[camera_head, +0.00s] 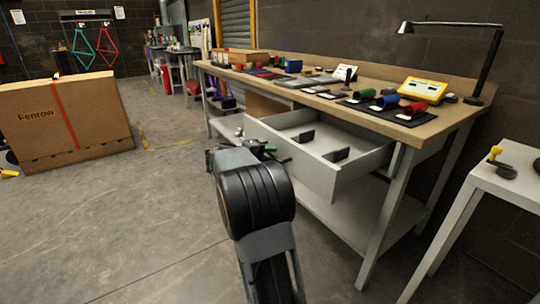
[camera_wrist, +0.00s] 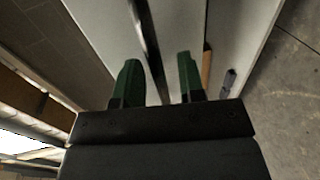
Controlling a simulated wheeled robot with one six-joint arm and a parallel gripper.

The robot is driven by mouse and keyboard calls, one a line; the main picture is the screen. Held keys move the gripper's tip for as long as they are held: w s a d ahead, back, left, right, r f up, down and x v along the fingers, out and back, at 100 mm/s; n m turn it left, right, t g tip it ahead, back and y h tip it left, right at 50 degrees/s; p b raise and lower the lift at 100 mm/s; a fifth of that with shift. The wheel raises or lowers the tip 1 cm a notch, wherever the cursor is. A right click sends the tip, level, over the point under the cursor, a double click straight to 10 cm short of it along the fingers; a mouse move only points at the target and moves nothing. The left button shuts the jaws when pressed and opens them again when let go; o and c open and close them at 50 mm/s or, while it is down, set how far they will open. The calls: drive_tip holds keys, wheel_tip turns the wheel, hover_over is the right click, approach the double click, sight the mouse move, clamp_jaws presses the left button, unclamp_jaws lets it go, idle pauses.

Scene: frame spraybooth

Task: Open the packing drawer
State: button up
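The packing drawer (camera_head: 290,158) is a light grey drawer under the wooden-topped bench. It stands pulled well out, with its inside showing and dark pieces in it. My gripper (camera_head: 268,150) is at the drawer's front face, partly hidden behind my own wrist. In the wrist view, the two green fingertips of my gripper (camera_wrist: 157,78) stand apart. A dark bar (camera_wrist: 147,35), which looks like the drawer's handle, runs between them with gaps visible on both sides. Pale panel surfaces lie beyond the fingers. Whether either finger touches the bar is unclear.
The bench top (camera_head: 440,118) carries coloured rolls, a yellow device (camera_head: 422,91) and a lamp (camera_head: 485,60). A grey side table (camera_head: 515,170) stands at the right. A large cardboard box (camera_head: 65,120) stands at the left. The floor between box and bench is clear.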

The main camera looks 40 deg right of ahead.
drive_tip(key=p+v, duration=0.3)
drive_tip(key=v, duration=1)
drive_tip(key=shift+a+p, duration=0.25)
drive_tip(key=shift+p, duration=0.1)
drive_tip(key=shift+w+r, duration=0.1)
drive_tip(key=shift+r, duration=0.05)
drive_tip(key=s+a+r+n+t+y+p, duration=0.1)
drive_tip(key=s+a+r+t+y+p, duration=0.2)
drive_tip(key=s+a+r+y+p, duration=0.4)
drive_tip(key=s+a+r+n+t+y+p, duration=0.1)
drive_tip(key=s+a+r+t+y+p, duration=0.2)
drive_tip(key=p, duration=2.3)
drive_tip(key=s+a+r+y, duration=0.2)
drive_tip(key=s+a+r, duration=0.2)
drive_tip(key=r, duration=0.3)
drive_tip(key=s+a+r+y, duration=0.3)
drive_tip(key=s+a+r, duration=0.1)
drive_tip(key=a+r, duration=0.3)
drive_tip(key=shift+a+t, duration=0.25)
drive_tip(key=shift+t, duration=0.05)
